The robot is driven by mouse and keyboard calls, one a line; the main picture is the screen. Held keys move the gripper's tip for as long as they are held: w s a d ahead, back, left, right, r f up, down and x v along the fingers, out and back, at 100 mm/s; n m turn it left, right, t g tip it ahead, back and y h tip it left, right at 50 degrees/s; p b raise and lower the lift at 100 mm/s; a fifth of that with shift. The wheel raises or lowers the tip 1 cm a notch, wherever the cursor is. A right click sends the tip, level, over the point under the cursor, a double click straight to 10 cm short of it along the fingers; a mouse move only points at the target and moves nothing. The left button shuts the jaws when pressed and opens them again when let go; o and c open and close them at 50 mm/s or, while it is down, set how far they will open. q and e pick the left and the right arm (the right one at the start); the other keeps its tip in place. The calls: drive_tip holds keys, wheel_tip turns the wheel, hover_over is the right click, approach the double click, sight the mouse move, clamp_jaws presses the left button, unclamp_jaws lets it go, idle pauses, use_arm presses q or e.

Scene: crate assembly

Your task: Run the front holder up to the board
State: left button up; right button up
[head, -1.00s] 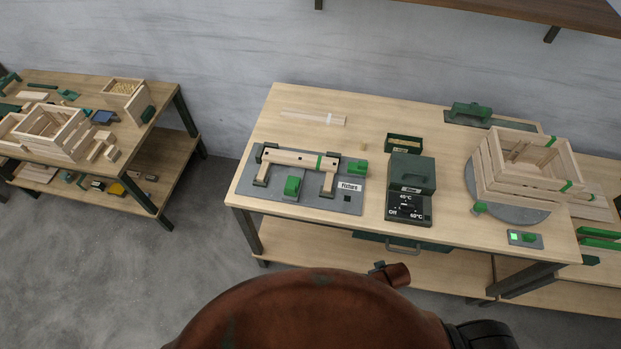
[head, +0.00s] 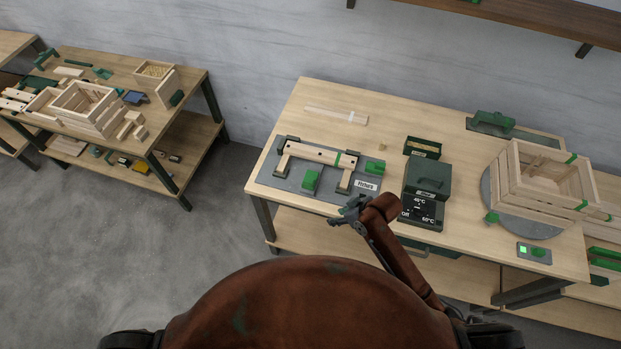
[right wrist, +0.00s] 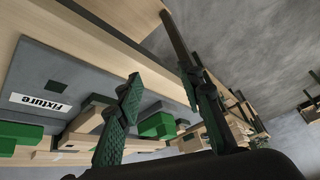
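The front holder, a green block (head: 311,180), stands on the grey fixture plate (head: 272,182), in front of the wooden board (head: 318,154). A gap shows between holder and board. The board lies across two wooden supports and has a green band. My right gripper (head: 350,209) is over the table's front edge, to the right of and nearer than the holder, apart from it. In the right wrist view its two fingers (right wrist: 163,105) are spread with nothing gripped; a green block (right wrist: 157,125), apparently the front holder, shows between them. My left gripper is not in view.
Another green block (head: 375,166) sits at the board's right end, near the "Fixture" label (head: 366,184). A dark green box with a temperature panel (head: 420,209) stands to the right. A wooden crate (head: 510,185) rests on a round grey plate further right.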

drive_tip(key=w+a+r+n+g, duration=0.1)
drive_tip(key=w+a+r+n, duration=0.3)
drive_tip(key=w+a, duration=0.25)
drive_tip(key=n+g, duration=0.1)
drive_tip(key=n, duration=0.1)
approach(309, 180)
drive_tip(key=a, duration=0.1)
drive_tip(key=shift+h, duration=0.3)
drive_tip(key=p+x, duration=0.1)
drive_tip(key=x, duration=0.7)
drive_tip(key=shift+f, duration=0.25)
drive_tip(key=shift+c, duration=0.2)
clamp_jaws()
drive_tip(key=shift+d, duration=0.1)
